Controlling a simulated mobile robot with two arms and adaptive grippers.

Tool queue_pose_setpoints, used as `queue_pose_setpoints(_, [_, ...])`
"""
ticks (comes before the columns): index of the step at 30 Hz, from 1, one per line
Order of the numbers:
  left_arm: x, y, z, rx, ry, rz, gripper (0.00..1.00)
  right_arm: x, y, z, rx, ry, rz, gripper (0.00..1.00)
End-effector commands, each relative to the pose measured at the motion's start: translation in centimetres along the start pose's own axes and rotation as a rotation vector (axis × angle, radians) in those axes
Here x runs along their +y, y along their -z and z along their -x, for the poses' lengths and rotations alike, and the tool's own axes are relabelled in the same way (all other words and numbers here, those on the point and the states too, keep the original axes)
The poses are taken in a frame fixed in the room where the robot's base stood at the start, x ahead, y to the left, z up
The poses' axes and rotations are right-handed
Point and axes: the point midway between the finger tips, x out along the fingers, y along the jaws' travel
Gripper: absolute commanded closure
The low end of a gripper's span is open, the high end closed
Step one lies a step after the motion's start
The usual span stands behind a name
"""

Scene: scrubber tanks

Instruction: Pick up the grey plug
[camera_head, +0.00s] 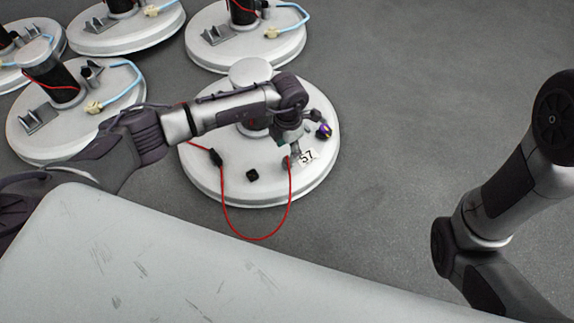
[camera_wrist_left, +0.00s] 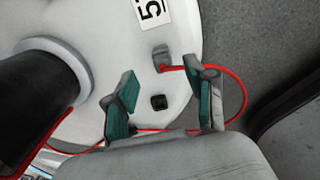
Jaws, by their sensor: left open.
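The grey plug (camera_wrist_left: 162,57) stands on the white round tank top (camera_wrist_left: 182,100) beside the number label, with a red cable running from it. In the head view the plug (camera_head: 287,162) shows partly, just below my left gripper. My left gripper (camera_head: 290,150) reaches down over the tank top. In the left wrist view its two teal-padded fingers (camera_wrist_left: 165,92) are spread apart with nothing held between them. The plug lies beyond the fingertips in that view, nearer the right finger. My right arm is at the right of the head view, but its gripper is out of frame.
A black square socket (camera_head: 252,175) sits on the tank top. Several similar tanks stand behind.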

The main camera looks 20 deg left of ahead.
Motion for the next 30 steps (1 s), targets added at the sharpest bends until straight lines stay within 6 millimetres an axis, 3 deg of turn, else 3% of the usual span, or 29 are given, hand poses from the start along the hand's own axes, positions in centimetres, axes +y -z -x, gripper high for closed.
queue_pose_setpoints(12, [-0.2, 0.4, -5.1, -0.001, 0.002, 0.001, 0.45, -0.9, 1.6, 4.6, -0.001, 0.000, 0.000, 0.60])
queue_pose_setpoints(20, [-0.2, 0.4, -5.1, -0.001, 0.002, 0.001, 0.45, -0.9, 1.5, 4.5, -0.001, 0.000, 0.000, 0.60])
queue_pose_setpoints(30, [-0.2, 0.4, -5.1, -0.001, 0.002, 0.000, 1.00, -0.9, 1.6, 4.4, -0.001, 0.000, 0.000, 0.60])
